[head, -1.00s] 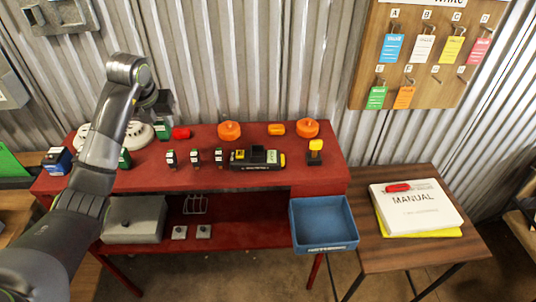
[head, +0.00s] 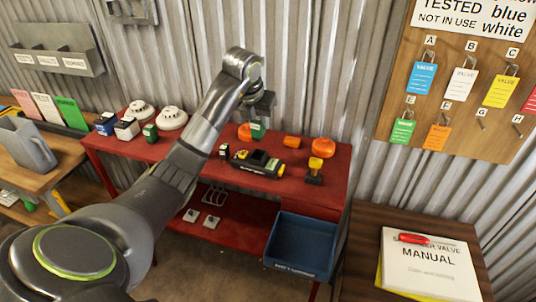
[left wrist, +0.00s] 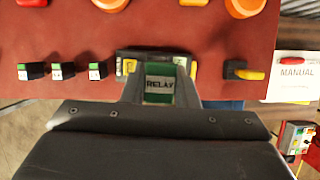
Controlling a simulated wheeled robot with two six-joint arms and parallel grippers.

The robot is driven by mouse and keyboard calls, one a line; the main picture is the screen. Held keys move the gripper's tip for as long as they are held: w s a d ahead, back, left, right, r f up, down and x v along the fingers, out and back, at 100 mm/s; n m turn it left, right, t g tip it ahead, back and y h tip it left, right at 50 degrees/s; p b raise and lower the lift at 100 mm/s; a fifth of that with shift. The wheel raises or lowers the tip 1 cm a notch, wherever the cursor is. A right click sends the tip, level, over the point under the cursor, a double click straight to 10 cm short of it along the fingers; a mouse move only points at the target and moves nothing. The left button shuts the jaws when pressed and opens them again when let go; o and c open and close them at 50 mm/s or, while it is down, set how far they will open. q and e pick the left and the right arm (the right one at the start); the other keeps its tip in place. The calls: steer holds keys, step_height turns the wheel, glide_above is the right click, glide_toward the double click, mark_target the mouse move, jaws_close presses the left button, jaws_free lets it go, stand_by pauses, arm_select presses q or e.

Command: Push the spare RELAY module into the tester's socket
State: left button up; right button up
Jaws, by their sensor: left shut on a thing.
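The RELAY module (left wrist: 160,84), green with a pale label, is between the fingers of my left gripper (left wrist: 160,97) in the left wrist view. In the head view my left gripper (head: 259,118) is shut on the green module (head: 258,130) above the red bench. The black and yellow tester (head: 256,164) lies on the bench just below and in front of it. In the left wrist view the tester (left wrist: 125,66) is partly hidden behind the fingers and module, so its socket is not clear. I cannot tell whether module and tester touch. My right gripper is not in view.
A blue bin (head: 300,245) hangs at the front. White detectors (head: 172,117) stand at the bench's left.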

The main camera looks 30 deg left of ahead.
mark_target(258, 141)
arm_select(q)
steer(key=f+p, duration=0.1)
steer(key=f, duration=0.3)
steer(key=shift+a+f, duration=0.1)
steer(key=shift+a, duration=0.1)
steer(key=f+p, duration=0.1)
steer(key=f, duration=0.2)
steer(key=shift+d, duration=0.2)
steer(key=shift+a+f, duration=0.1)
steer(key=shift+f, duration=0.55)
steer(key=o, duration=1)
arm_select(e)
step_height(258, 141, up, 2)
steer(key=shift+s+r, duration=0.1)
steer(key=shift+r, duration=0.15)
